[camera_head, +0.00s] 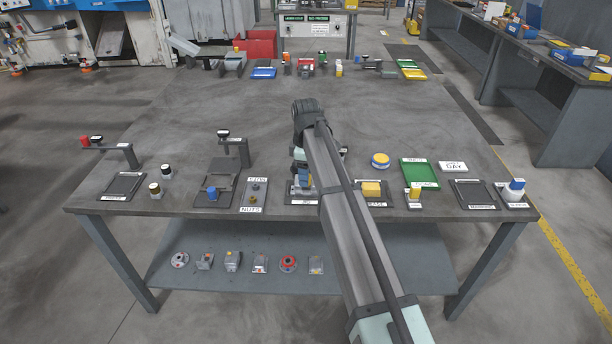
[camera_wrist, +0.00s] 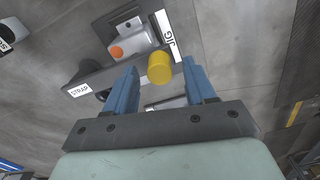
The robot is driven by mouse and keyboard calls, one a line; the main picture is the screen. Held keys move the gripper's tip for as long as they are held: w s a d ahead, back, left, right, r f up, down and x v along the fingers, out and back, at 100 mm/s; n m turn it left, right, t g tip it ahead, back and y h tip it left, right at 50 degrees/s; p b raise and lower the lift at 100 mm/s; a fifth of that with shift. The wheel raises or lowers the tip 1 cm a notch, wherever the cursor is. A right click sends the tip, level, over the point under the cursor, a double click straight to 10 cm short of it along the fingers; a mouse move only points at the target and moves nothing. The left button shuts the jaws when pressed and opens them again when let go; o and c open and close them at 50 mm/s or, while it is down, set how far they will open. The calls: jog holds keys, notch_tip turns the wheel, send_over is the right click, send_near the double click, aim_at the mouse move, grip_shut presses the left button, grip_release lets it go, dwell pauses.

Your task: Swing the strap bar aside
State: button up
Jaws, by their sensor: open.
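The strap bar (camera_wrist: 101,76) is a dark bar with a white STRAP label near its left end in the wrist view. A yellow cylindrical knob (camera_wrist: 160,68) stands by its right end. A grey metal part (camera_wrist: 133,38) with an orange spot lies beside the bar, near the JIG label (camera_wrist: 164,27). My gripper (camera_wrist: 162,67) is open, its two blue fingers on either side of the knob; whether they touch it I cannot tell. In the head view my gripper (camera_head: 303,180) is low over the front middle of the table, and my arm hides most of the jig.
To the left stand a nuts tray (camera_head: 254,195) and a dark post stand (camera_head: 235,150). The table's middle is clear.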

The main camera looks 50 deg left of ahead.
jog(key=shift+f, duration=0.7)
grip_shut()
dwell(0.3)
